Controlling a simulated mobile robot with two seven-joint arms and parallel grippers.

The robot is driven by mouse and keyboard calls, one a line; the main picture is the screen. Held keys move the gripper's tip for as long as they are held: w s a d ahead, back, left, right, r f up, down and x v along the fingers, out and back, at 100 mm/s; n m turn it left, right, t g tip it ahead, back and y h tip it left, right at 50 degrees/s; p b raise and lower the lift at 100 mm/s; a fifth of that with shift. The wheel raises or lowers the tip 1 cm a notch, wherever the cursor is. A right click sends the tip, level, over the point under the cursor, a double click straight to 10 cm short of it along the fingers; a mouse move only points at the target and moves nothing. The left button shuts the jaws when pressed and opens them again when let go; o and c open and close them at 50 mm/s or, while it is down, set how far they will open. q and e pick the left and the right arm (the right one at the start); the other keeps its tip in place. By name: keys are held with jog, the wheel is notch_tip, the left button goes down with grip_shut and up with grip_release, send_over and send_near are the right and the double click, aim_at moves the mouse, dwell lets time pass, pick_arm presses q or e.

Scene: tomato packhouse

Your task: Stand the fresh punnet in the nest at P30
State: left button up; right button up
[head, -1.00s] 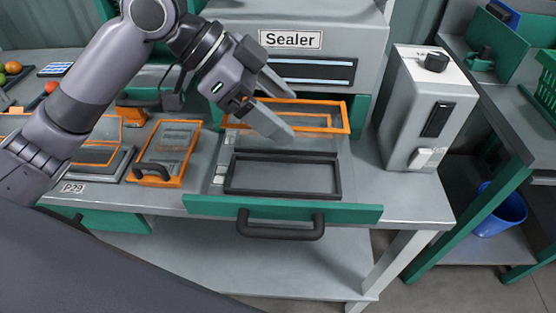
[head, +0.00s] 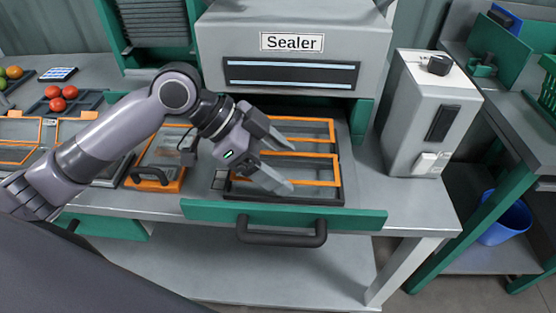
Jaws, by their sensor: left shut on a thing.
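The fresh punnet is clear with orange edges (head: 338,170). It lies over the black rectangular nest frame (head: 300,201) in the sealer's pulled-out drawer, with a second orange-edged panel behind it. My left gripper (head: 284,166) is shut on the punnet, one finger across its middle and one near its front edge. The punnet looks level and low in the frame. I cannot tell whether it is fully seated. My arm hides its left end. I see no P30 label. My right gripper is out of view.
The sealer (head: 292,20) stands behind the drawer. The green drawer front (head: 350,219) has a black handle. A grey control box (head: 425,110) stands to the right. An orange-framed piece (head: 150,186) with a black handle lies at the left. Tomatoes (head: 57,104) sit farther left.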

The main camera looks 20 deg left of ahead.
pick_arm(q)
jog(key=o, duration=1)
jog(key=shift+c, duration=0.2)
jog(key=v, duration=1.2)
jog(key=shift+p, duration=0.35)
